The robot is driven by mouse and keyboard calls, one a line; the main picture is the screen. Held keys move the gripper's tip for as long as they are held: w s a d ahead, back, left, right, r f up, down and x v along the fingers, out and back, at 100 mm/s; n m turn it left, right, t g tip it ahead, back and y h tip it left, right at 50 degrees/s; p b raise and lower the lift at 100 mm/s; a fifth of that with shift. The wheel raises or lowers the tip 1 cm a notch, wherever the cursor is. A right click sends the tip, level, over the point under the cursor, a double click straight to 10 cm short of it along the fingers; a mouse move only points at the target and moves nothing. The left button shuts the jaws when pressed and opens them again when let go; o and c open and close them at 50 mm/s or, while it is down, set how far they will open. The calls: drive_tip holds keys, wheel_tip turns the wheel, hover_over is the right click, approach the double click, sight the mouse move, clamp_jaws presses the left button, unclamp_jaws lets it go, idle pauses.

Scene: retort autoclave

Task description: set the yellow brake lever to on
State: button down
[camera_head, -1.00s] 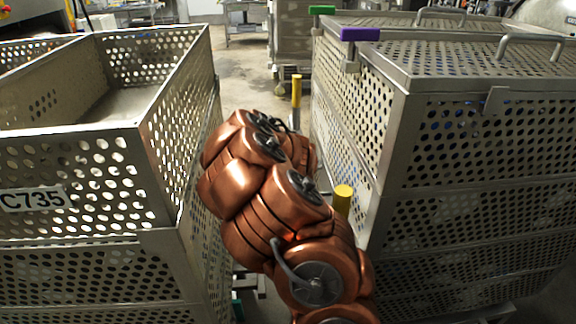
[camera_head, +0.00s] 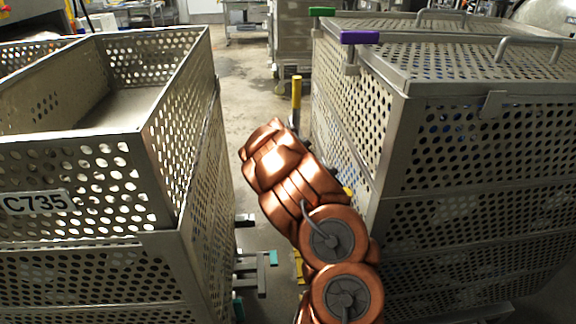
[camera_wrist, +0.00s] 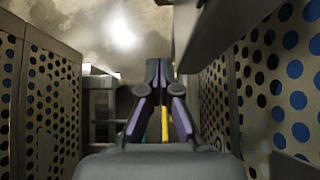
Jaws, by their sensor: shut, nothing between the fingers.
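A yellow upright post (camera_head: 296,95) stands in the aisle between the two perforated cages in the head view. A second yellow piece (camera_head: 348,193) shows partly behind my arm, and a yellow part (camera_head: 299,266) shows low by the floor. I cannot tell which is the brake lever. In the wrist view a yellow bar (camera_wrist: 164,124) shows between and beyond my fingers. My gripper (camera_wrist: 159,70) is shut and empty, pointing into the gap between the cages; contact with the yellow bar cannot be told. In the head view my arm hides the gripper.
An open perforated cage (camera_head: 185,130) marked C735 stands at left. A lidded cage (camera_head: 395,150) with purple (camera_head: 360,36) and green (camera_head: 322,12) tags stands close at right. Metal parts with teal ends (camera_head: 273,258) stick out low at left. Floor is clear farther up the aisle.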

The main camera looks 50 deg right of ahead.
drive_tip(key=w+d+p, duration=0.3)
drive_tip(key=w+d, duration=0.1)
drive_tip(key=shift+w+f, duration=0.15)
drive_tip(key=shift+w, duration=0.2)
idle(0.4)
